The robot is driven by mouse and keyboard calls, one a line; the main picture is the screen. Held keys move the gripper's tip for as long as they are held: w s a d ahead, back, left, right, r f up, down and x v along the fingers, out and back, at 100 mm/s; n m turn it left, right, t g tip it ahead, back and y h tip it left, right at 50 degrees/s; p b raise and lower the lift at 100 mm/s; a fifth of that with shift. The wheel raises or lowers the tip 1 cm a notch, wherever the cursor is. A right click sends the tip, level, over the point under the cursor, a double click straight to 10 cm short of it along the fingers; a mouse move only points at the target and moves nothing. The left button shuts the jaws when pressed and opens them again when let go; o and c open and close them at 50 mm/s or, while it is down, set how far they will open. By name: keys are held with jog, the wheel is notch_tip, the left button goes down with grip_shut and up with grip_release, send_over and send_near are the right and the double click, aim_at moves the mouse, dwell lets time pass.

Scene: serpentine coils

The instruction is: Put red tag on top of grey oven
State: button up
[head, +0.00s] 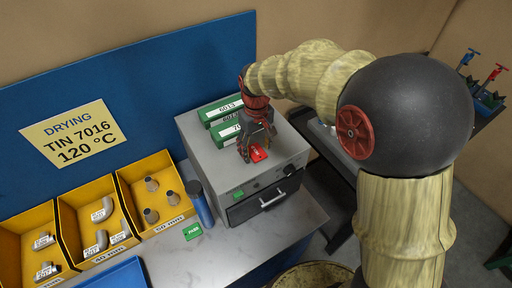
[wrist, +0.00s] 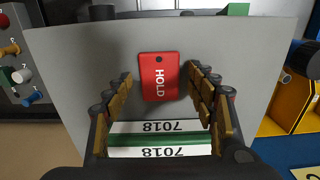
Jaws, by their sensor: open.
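The red tag (wrist: 159,78), marked HOLD, lies flat on the top of the grey oven (wrist: 75,65). In the head view the red tag (head: 258,153) shows on the oven top (head: 205,160), below my gripper (head: 251,152). In the wrist view my gripper (wrist: 160,84) is open, with one finger on each side of the tag. Both fingers look apart from the tag. Whether the fingertips touch the oven top cannot be told.
Green boxes with white labels (head: 222,108) stand on the oven top behind the tag. A green tag (head: 193,231) and a blue cylinder (head: 200,203) are on the bench left of the oven. Yellow bins (head: 150,168) with fittings stand further left.

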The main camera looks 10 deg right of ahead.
aim_at(256, 152)
jog(key=shift+r, duration=0.1)
notch_tip(256, 152, up, 12)
jog(key=shift+r, duration=0.15)
dwell(0.3)
jog(key=s+d+r+m+t, duration=0.1)
jog(key=s+d, duration=0.4)
jog(key=s, duration=0.6)
jog(key=s+d+r+m+t, duration=0.2)
jog(key=s+d+m+t, duration=0.1)
jog(key=s, duration=0.8)
jog(key=d+t, duration=0.1)
jog(key=d, duration=0.1)
jog(key=shift+s+d+m+t, duration=0.3)
jog(key=shift+s, duration=0.05)
notch_tip(256, 152, down, 16)
jog(key=b, duration=1.6)
jog(key=shift+f+b, duration=0.25)
jog(key=shift+b, duration=0.05)
